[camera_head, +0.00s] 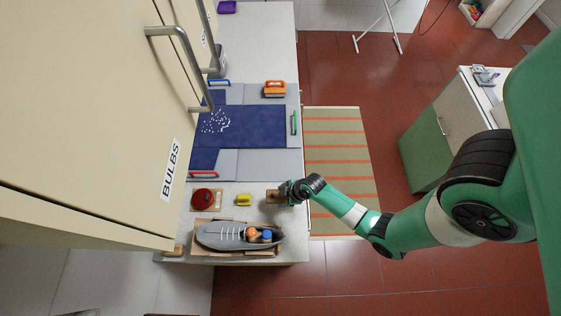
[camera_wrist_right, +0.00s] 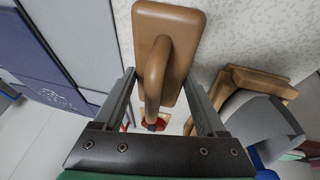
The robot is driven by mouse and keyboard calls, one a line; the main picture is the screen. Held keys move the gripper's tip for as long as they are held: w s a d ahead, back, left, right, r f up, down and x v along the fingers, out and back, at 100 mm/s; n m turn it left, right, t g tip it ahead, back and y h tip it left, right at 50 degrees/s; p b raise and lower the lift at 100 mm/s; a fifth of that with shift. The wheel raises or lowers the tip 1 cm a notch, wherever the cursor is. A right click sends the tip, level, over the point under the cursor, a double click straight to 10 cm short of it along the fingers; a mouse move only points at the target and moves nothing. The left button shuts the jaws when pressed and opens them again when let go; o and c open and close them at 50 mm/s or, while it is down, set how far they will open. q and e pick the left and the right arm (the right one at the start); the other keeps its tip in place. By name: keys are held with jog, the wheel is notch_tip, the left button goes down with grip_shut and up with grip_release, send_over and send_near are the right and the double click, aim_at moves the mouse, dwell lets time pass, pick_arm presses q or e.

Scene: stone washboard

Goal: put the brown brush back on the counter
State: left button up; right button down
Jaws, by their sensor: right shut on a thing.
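The brown brush (camera_head: 272,196) is at the front edge of the counter (camera_head: 227,185) in the head view, at the tip of my right arm. In the right wrist view the brush (camera_wrist_right: 190,22) shows a flat brown block with an arched handle. My left gripper is not in view.
A yellow item (camera_head: 244,199) and a red round item (camera_head: 203,196) lie left of the brush. A blue cloth (camera_head: 262,125) and an orange brush (camera_head: 274,88) lie further up. A cabinet (camera_head: 90,110) overhangs the left.

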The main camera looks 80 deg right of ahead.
jog(key=shift+w+d+f, duration=0.1)
jog(key=shift+w+f, duration=0.1)
jog(key=shift+f, duration=0.05)
jog(key=shift+w+d+f+b, duration=0.15)
jog(key=shift+f+b, duration=0.4)
jog(key=shift+f, duration=0.4)
jog(key=shift+w+d+f+b, duration=0.15)
jog(key=shift+f+b, duration=0.4)
jog(key=shift+f, duration=0.35)
jog(key=shift+a, duration=0.1)
jog(key=shift+f, duration=0.15)
grip_release()
